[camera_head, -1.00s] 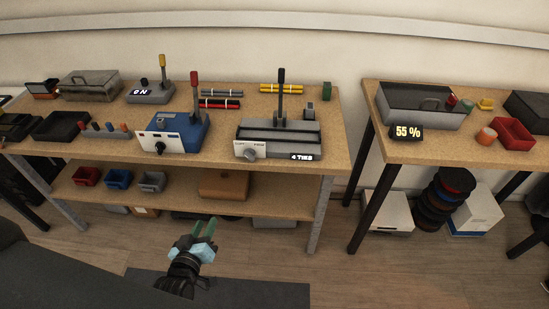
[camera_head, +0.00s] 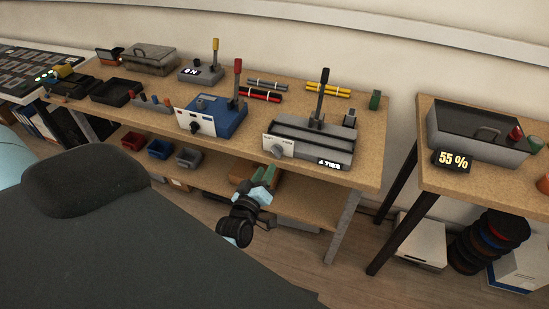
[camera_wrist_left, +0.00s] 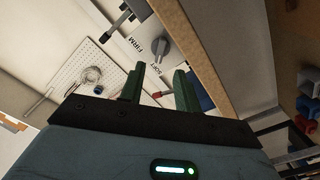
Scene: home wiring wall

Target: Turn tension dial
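The tension dial is a grey knob (camera_head: 277,151) on the white front plate of a grey lever device (camera_head: 310,136) at the bench's front edge. In the left wrist view the dial (camera_wrist_left: 160,47) sits on a white panel lettered FIRM and SOFT, beyond my fingertips. My left gripper (camera_head: 264,178) is below and in front of the dial in the head view. Its green fingers (camera_wrist_left: 158,82) stand apart with nothing between them; the dial is not touched. The device's small display (camera_head: 329,163) reads "4 TIES". My right gripper is in neither view.
A blue box with a red lever (camera_head: 217,116) stands left of the device. The bench edge and lower shelf (camera_head: 310,207) are close to my left gripper. A second table (camera_head: 475,175) stands to the right, with a gap between.

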